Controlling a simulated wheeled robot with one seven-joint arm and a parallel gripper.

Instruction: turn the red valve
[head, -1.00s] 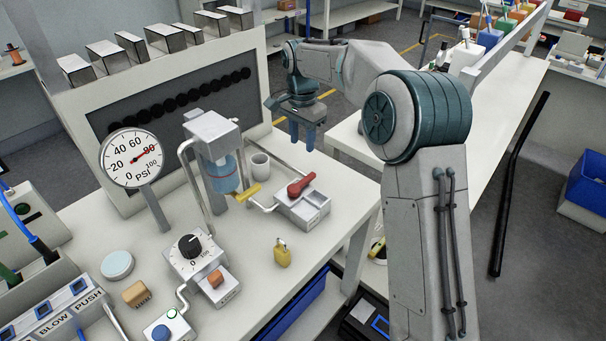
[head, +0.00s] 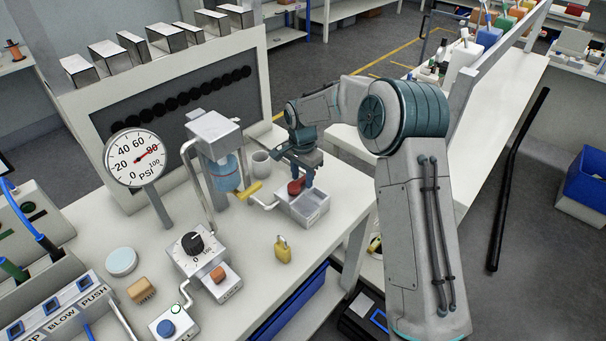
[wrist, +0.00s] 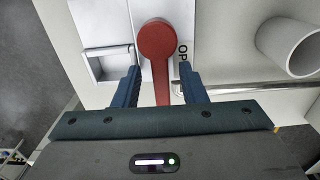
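The red valve (head: 295,187) is a lever with a round hub on a pale metal block (head: 308,209) at the right end of the bench. It also shows in the wrist view (wrist: 157,42), where its red handle runs down between my two fingers. My gripper (head: 302,176) is directly over the valve, pointing down. In the wrist view my gripper (wrist: 158,85) is open, with one blue finger on each side of the handle and a gap on both sides. The handle's lower end is hidden behind my gripper body.
A pipe with a yellow lever (head: 248,191) joins the block to a blue-liquid cylinder (head: 222,173). A white cup (head: 261,162) stands just left of my gripper. A yellow padlock (head: 283,250) is in front. A pressure gauge (head: 136,158) stands further left.

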